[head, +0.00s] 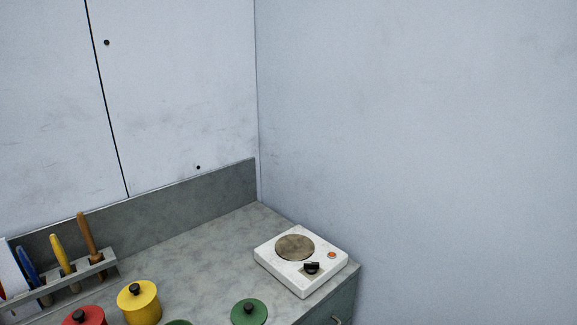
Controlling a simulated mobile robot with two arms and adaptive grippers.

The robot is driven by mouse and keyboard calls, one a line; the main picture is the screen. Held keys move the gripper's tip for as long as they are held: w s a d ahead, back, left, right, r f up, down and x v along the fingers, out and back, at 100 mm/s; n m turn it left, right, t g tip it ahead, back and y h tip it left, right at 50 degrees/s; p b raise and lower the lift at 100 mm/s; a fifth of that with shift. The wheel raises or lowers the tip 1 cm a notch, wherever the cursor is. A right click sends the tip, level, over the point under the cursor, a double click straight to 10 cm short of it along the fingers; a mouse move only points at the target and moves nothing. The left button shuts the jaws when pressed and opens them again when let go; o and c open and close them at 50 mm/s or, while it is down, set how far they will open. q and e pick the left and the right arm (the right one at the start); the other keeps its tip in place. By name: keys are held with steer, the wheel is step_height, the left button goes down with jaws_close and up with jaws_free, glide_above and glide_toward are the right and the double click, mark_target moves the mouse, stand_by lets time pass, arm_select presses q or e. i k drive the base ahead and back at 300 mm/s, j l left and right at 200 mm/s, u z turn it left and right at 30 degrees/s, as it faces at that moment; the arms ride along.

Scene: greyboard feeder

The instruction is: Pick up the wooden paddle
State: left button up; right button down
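A brown wooden handle (87,234), which may belong to the wooden paddle, stands upright and slightly tilted in a grey slotted rack (110,260) at the lower left of the head view. Its lower end is hidden behind the rack's front. A yellow handle (62,254) and a blue handle (29,264) stand in the same rack to its left. Neither of my grippers shows in the head view.
A white hot plate (322,282) sits at the counter's right corner. A yellow lidded pot (146,306), a red one (88,318) and a green lid (258,316) stand near the front. The grey counter (205,262) is clear between rack and hot plate. Walls close the back and right.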

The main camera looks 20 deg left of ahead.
mark_target(96, 257)
steer(key=u, duration=2.05)
